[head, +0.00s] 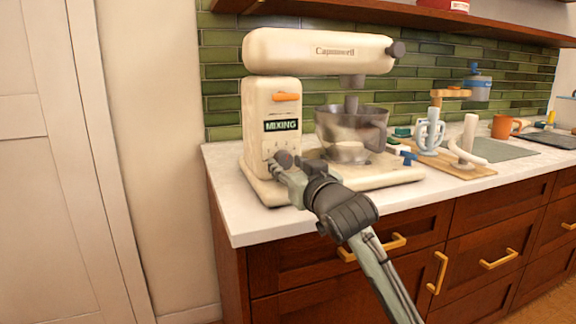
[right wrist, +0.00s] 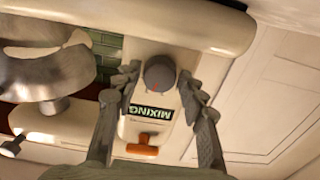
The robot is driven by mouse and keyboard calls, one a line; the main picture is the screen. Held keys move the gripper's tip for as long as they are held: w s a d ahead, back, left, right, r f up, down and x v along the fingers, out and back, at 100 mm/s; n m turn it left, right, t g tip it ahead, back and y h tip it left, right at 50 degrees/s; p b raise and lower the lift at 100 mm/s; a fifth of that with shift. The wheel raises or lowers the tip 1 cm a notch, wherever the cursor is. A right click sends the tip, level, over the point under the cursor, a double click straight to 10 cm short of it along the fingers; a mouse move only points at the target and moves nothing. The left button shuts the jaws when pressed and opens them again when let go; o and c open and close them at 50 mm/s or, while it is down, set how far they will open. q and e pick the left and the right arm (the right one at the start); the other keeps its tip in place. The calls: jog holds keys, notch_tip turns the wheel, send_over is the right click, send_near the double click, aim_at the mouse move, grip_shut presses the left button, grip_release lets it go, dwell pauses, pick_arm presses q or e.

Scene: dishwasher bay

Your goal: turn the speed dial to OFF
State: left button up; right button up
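The cream stand mixer (head: 318,52) stands on the counter, its display (head: 281,125) reading MIXING. The speed dial (head: 284,158) is a round grey knob low on the mixer's column, partly hidden by my gripper in the head view. In the right wrist view, the dial (right wrist: 159,73) shows whole with a small red mark; its setting is not readable. My right gripper (head: 280,168) is at the dial. In the right wrist view, its open fingers (right wrist: 158,84) lie on both sides of the dial, with gaps visible. My left gripper is not in view.
An orange lever (head: 286,97) is above the display. A metal bowl (head: 351,132) sits under the mixer head, right of the column. A mug rack (head: 430,130), a wooden board (head: 455,165) and an orange mug (head: 505,126) stand farther right. Drawers with brass handles are below the counter.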

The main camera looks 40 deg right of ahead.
jog(key=c, duration=0.7)
